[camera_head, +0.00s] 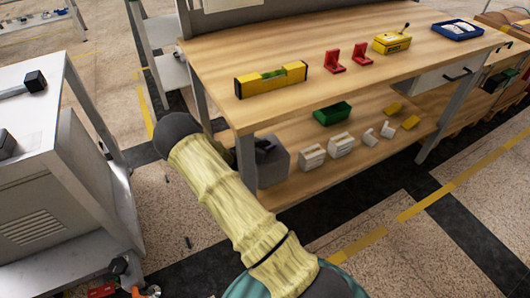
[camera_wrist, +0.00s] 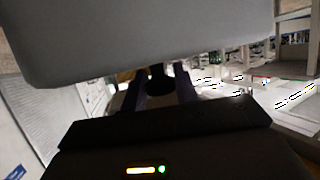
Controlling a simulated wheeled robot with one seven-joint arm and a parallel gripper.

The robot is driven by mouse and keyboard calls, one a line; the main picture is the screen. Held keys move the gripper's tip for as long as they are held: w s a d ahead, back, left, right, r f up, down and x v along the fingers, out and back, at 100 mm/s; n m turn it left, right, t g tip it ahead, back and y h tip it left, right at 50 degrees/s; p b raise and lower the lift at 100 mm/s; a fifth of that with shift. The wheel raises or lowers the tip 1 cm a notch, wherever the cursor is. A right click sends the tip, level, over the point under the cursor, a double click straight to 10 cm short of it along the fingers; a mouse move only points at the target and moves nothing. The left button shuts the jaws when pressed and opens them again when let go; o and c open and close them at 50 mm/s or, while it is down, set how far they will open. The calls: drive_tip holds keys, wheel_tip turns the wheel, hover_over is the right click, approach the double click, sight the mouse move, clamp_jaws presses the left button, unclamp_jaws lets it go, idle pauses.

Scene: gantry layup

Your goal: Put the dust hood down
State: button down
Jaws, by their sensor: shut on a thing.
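The dust hood (camera_wrist: 140,40) is a large smooth grey body with a rounded edge, filling the top of the wrist view very close to the camera. My gripper (camera_wrist: 160,85) is shut on it, with a dark knob-like part between the two dark fingers. Much of the grip is in shadow. In the head view my arm reaches up and left, and I cannot make out my gripper there. A grey box-like body with a black part on top (camera_head: 273,168) shows beside my arm at the lower shelf's left end; I cannot tell whether it is the held hood.
The wooden bench (camera_head: 330,100) carries a yellow level (camera_head: 271,79), two red brackets, a yellow box (camera_head: 392,43) and a blue tray (camera_head: 459,30). Its lower shelf holds a green bin (camera_head: 333,113) and several white and yellow blocks. A grey cabinet (camera_head: 50,200) stands left; floor lies between.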

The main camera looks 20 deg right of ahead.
drive_tip(key=shift+a+f+b, duration=0.2)
drive_tip(key=shift+f+b, duration=0.15)
drive_tip(key=shift+f, duration=1.3)
drive_tip(key=c, duration=1.1)
unclamp_jaws()
drive_tip(key=shift+o, duration=0.2)
drive_tip(key=shift+s+a+r, duration=0.1)
drive_tip(key=shift+a+r, duration=0.15)
drive_tip(key=p+v, duration=0.2)
drive_tip(key=v, duration=0.5)
drive_tip(key=shift+p, duration=0.4)
